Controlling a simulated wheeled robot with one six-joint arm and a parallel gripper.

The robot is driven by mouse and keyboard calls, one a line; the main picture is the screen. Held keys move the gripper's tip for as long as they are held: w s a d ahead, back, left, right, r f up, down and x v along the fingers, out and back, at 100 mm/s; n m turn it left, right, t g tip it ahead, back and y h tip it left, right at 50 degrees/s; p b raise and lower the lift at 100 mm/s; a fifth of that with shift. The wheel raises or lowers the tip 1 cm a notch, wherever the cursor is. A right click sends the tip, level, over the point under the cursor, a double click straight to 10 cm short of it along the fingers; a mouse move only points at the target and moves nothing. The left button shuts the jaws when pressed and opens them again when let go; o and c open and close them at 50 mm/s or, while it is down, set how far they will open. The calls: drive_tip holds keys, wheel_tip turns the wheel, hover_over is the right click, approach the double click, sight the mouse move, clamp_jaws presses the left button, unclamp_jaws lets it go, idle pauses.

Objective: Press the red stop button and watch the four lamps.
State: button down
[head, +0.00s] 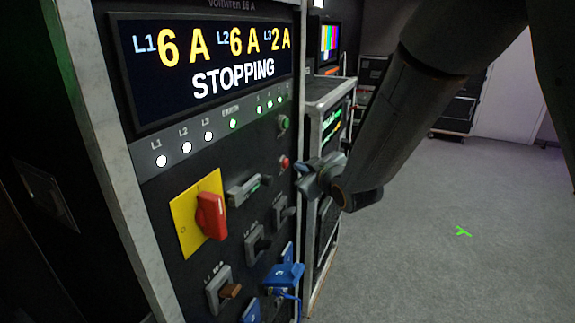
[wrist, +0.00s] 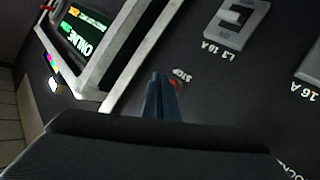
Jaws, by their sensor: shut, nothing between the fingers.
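The red stop button (head: 284,162) is on the dark panel, below a green button (head: 284,123). In the wrist view the red button (wrist: 174,85) shows beside the "STOP" label, partly hidden by my fingers. My gripper (head: 304,178) is shut and empty, its tips close to the button; I cannot tell whether they touch it. The fingers also show in the wrist view (wrist: 160,80).
The display (head: 215,60) reads "STOPPING", with L1 6 A, L2 6 A, L3 2 A. A red rotary switch (head: 211,215) on a yellow plate, breakers (head: 258,244) and blue sockets (head: 285,277) protrude below. Another rack (head: 325,95) stands behind. Grey floor (head: 430,260) at right is open.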

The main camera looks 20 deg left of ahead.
drive_tip(key=shift+s+d, duration=0.2)
drive_tip(key=shift+d, duration=2.25)
